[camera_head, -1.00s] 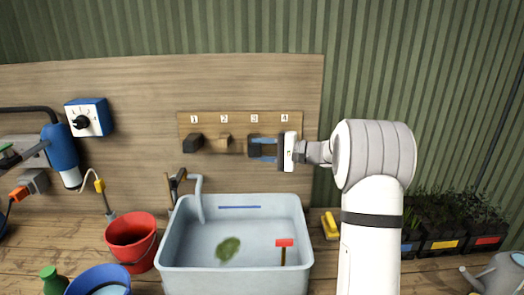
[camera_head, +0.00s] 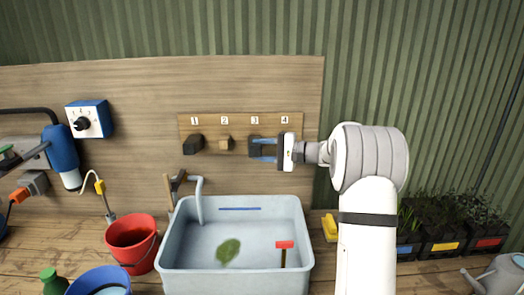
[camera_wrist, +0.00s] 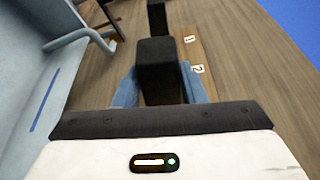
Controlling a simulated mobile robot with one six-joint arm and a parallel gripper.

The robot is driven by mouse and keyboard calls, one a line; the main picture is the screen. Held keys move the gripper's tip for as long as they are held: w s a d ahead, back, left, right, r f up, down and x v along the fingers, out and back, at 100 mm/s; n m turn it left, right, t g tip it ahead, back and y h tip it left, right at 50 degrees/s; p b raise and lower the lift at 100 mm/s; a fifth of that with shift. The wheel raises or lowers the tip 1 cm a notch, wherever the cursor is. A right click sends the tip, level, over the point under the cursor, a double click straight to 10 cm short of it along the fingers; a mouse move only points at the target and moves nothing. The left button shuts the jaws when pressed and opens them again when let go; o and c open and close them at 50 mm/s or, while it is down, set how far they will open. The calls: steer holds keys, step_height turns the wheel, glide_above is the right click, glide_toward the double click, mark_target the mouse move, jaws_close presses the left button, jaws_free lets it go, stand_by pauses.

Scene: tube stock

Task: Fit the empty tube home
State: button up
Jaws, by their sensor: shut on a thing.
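My gripper (camera_head: 263,149) is at the numbered wooden strip (camera_head: 240,122) on the back board, reaching in from the right. Its two blue fingers are shut on a dark block (camera_head: 255,147) under label 3. In the wrist view the dark block (camera_wrist: 158,68) sits between the fingers (camera_wrist: 160,90). Another dark block (camera_head: 193,144) is under label 1, and a smaller brown block (camera_head: 225,143) is under label 2. I cannot make out a thing that is clearly the empty tube. My palm hides the spot below label 4.
A pale sink (camera_head: 235,270) stands below, with a tap (camera_head: 198,195), a green leaf-like piece and a red-headed tool (camera_head: 284,248) in it. A red bucket (camera_head: 131,243) is left. A yellow item (camera_head: 329,227) and planters (camera_head: 440,238) are right.

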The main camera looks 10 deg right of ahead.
steer(key=shift+w+d+f, duration=0.1)
steer(key=shift+w+f, duration=0.05)
steer(key=shift+w, duration=0.5)
steer(key=shift+w+d+f, duration=0.1)
steer(key=shift+w+d, duration=0.05)
steer(key=shift+w, duration=0.5)
steer(key=shift+w+d+f, duration=0.1)
steer(key=shift+w+f, duration=0.05)
steer(key=shift+w, duration=0.5)
stand_by(1.6)
steer(key=shift+r+b, duration=0.1)
steer(key=shift+b, duration=0.4)
stand_by(0.9)
steer(key=shift+f+b, duration=0.25)
steer(key=shift+b, duration=0.45)
stand_by(1.8)
steer(key=o, duration=1.1)
